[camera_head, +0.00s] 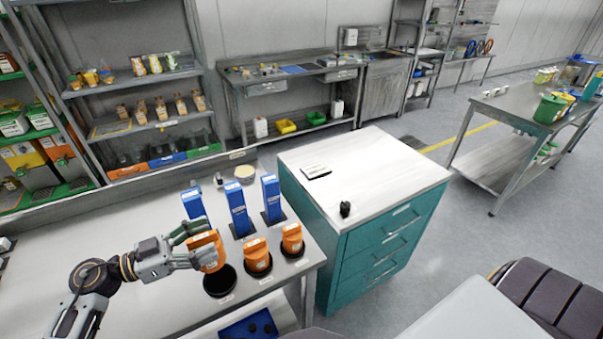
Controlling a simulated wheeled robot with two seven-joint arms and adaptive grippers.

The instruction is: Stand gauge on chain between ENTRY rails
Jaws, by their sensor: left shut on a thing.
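My left gripper (212,240) is shut on an orange gauge (207,245). It holds the gauge slightly tilted, above and left of an empty round black holder (220,282) on the grey bench. The fingers hide part of the gauge. Two similar orange gauges, a middle one (256,252) and a right one (292,238), stand in black holders to the right. I cannot make out the chain or the ENTRY rails in this view. My right gripper is not in view.
Three blue upright blocks (238,208) stand behind the holders. A teal drawer cabinet (372,258) with a white top stands right of the bench. A blue tray (248,327) sits low at the front. A dark ribbed shape (545,292) is at lower right. Grey floor is clear beyond the cabinet.

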